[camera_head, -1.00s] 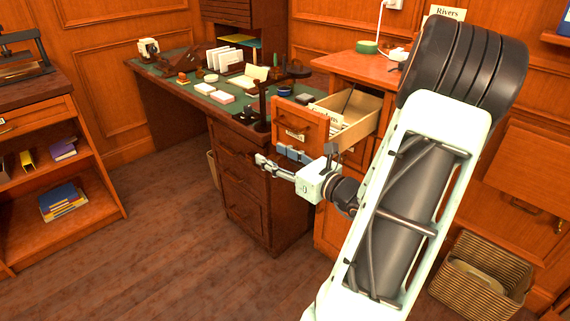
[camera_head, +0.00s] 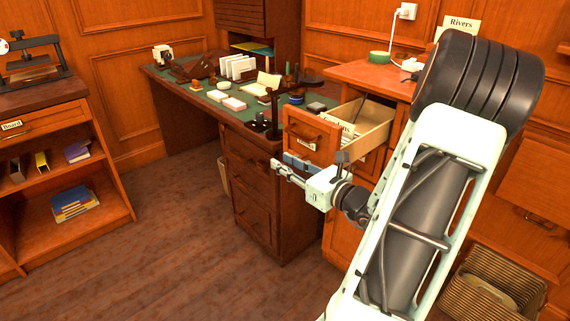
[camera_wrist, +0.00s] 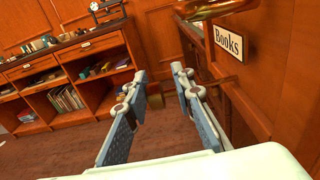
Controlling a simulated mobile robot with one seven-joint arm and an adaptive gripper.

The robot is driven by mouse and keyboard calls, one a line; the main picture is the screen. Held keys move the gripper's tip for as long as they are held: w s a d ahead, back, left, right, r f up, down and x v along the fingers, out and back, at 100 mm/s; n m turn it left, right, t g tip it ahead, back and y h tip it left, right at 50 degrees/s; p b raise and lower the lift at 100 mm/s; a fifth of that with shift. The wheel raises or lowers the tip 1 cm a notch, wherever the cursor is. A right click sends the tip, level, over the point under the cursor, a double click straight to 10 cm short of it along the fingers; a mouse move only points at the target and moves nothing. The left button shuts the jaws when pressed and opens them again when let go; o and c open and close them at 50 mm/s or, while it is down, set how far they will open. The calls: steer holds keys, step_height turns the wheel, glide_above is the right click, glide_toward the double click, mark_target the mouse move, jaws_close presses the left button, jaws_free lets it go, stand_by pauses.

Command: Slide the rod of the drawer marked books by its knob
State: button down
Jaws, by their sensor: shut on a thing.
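The drawer marked Books (camera_wrist: 258,85) stands pulled out of the cabinet, and its wooden front also shows in the head view (camera_head: 312,128). Its Books label (camera_wrist: 229,42) is at the upper right of the wrist view, with a brass fitting (camera_wrist: 215,9) above it. My gripper (camera_head: 277,166) is just below and in front of the drawer front. The knob and the rod cannot be made out clearly in either view.
A dark desk with a green top (camera_head: 215,98) holding stationery stands left of the drawer. A bookshelf (camera_head: 65,175) is at the far left, and a wicker basket (camera_head: 490,285) is at the lower right. The wooden floor (camera_head: 180,235) is clear at left.

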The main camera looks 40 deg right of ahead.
mark_target(305, 153)
steer(key=shift+w+d+p, duration=0.15)
steer(key=shift+d+p, duration=0.25)
steer(key=shift+d, duration=2.1)
steer(key=shift+w+d, duration=0.1)
steer(key=shift+d, duration=1)
steer(key=shift+w+d+p, duration=0.1)
steer(key=shift+d+p, duration=0.35)
steer(key=shift+d, duration=0.75)
stand_by(0.5)
steer(key=c, duration=1.6)
jaws_free()
